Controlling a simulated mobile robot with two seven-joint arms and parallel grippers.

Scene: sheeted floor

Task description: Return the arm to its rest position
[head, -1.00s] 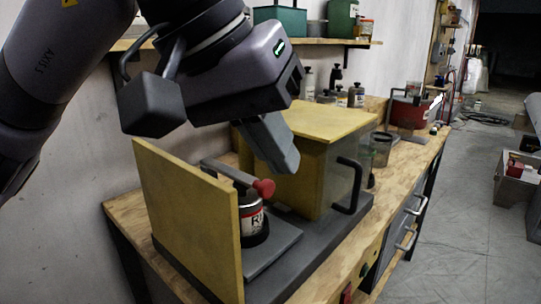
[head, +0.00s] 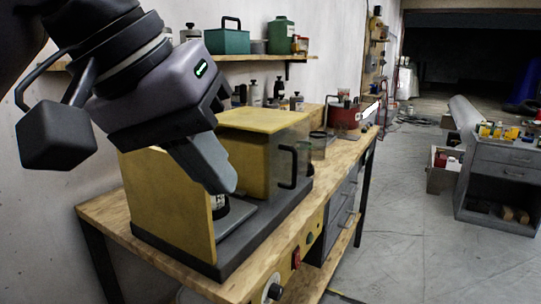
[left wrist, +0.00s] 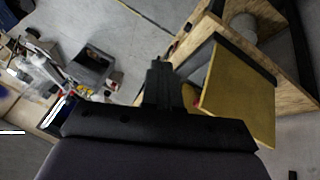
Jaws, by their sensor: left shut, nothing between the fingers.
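My left gripper (head: 212,176) is in the head view, pointing down in front of a yellow box-like machine (head: 257,122) on a wooden workbench. Its fingers are shut with nothing between them. It hides most of a small dark bottle (head: 219,205) behind the machine's yellow front panel (head: 165,203). In the left wrist view the shut fingers (left wrist: 158,82) show beside the yellow panel (left wrist: 240,92). My right gripper is not in view.
The workbench (head: 108,209) stands along the left wall, under a shelf (head: 270,58) with green containers. A red container (head: 343,116) sits at its far end. A grey cabinet (head: 500,180) stands at the right. The floor (head: 410,220) between is clear.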

